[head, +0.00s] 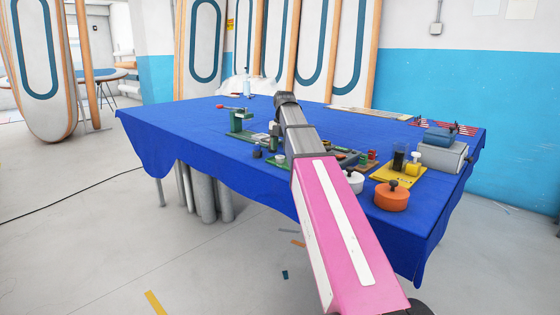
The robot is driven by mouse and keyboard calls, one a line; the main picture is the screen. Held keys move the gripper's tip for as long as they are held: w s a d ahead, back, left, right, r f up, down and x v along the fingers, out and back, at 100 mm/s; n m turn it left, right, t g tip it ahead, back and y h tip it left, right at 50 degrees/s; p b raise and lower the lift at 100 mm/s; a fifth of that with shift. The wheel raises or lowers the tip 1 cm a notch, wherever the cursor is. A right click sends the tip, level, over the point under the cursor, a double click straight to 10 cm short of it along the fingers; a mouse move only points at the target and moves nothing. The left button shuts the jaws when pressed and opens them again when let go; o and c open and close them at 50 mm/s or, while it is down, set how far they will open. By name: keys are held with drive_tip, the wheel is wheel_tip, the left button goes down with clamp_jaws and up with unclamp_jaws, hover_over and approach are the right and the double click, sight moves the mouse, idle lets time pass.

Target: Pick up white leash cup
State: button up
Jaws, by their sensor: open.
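I cannot single out the white leash cup for sure. A white round pot (355,182) with a dark knob stands at the table's front edge, just right of my pink arm link, which partly covers it. A much smaller white round piece (280,160) lies on a green board left of the arm. My arm reaches up from the bottom right over the blue-covered table (190,120). My gripper is not visible; the arm's far end hides what lies beyond it.
An orange pot (391,197) stands right of the white pot. A yellow board (399,171) with small parts and a grey box (443,156) are farther right. A green stand (238,121) is left of the arm. The table's left part is mostly clear. Tall boards lean behind.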

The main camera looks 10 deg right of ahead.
sight(280, 156)
drive_tip(key=f, duration=0.4)
drive_tip(key=shift+s+a, duration=0.2)
drive_tip(key=shift+a, duration=0.05)
drive_tip(key=c, duration=0.7)
drive_tip(key=shift+o, duration=0.2)
